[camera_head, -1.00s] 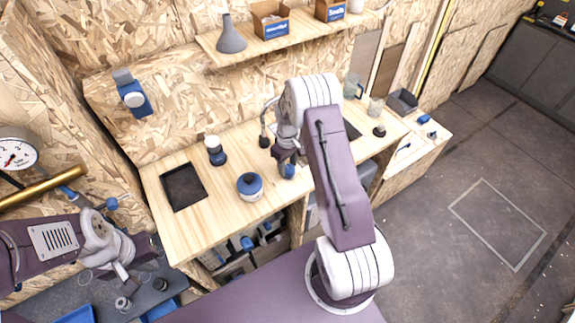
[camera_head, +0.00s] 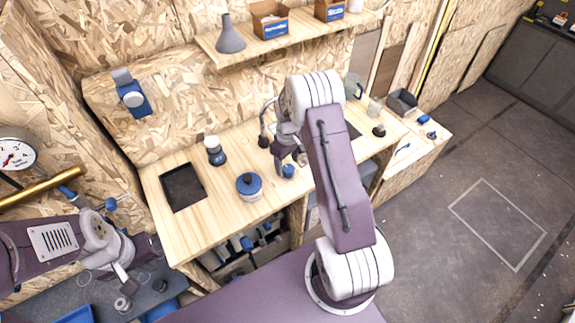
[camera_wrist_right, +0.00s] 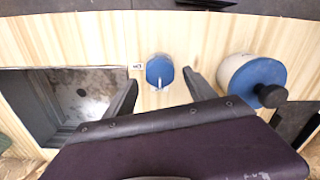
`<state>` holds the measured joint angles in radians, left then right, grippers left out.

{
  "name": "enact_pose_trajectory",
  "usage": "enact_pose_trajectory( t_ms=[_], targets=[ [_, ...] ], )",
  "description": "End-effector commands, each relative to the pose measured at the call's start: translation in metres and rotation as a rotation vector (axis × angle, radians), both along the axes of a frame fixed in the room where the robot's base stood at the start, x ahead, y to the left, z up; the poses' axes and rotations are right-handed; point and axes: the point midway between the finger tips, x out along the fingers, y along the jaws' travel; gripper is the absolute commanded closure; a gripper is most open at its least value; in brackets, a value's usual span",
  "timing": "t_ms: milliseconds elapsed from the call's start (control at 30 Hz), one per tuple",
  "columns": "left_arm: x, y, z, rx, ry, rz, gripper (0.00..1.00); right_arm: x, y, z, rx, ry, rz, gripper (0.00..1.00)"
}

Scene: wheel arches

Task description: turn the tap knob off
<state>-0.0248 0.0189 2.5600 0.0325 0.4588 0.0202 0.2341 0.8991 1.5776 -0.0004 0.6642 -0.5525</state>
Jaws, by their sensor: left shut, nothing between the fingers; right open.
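The blue round tap knob (camera_head: 288,171) is on the wooden bench. In the right wrist view the knob (camera_wrist_right: 160,68) has a white pointer line running toward the bottom of the picture. My right gripper (camera_head: 290,163) is just over the knob. In its wrist view the right gripper's (camera_wrist_right: 163,93) two dark fingers are spread, with the knob between and slightly beyond them; contact cannot be told. A grey curved tap (camera_head: 265,125) stands behind, partly hidden by my right arm. My left gripper (camera_head: 123,285) is shut and empty at the lower left, far from the knob.
A white pot with a blue lid (camera_head: 249,187) stands close to the knob; it also shows in the wrist view (camera_wrist_right: 252,78). A dark basin (camera_wrist_right: 82,98) lies on the other side.

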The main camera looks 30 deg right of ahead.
Motion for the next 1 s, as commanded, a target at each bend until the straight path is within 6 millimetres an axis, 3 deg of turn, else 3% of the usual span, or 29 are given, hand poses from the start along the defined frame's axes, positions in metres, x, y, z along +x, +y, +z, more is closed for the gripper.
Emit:
enact_pose_trajectory(
  t_ms=[200, 400, 900, 1000],
  targets=[
    [0.000, 0.000, -0.014, 0.000, 0.000, 0.000, 1.00, 0.001, -0.001, 0.047, -0.001, -0.007, 0.000, 0.36],
    [0.000, 0.000, -0.017, 0.000, 0.000, 0.000, 1.00, -0.001, 0.000, 0.075, 0.000, -0.002, 0.000, 0.36],
    [0.000, 0.000, -0.017, 0.000, 0.000, 0.000, 1.00, -0.001, 0.000, 0.078, 0.000, 0.000, 0.000, 0.36],
    [0.000, 0.000, -0.020, 0.000, 0.000, 0.000, 1.00, 0.004, 0.007, 0.084, -0.005, -0.021, 0.021, 0.36]
  ],
)
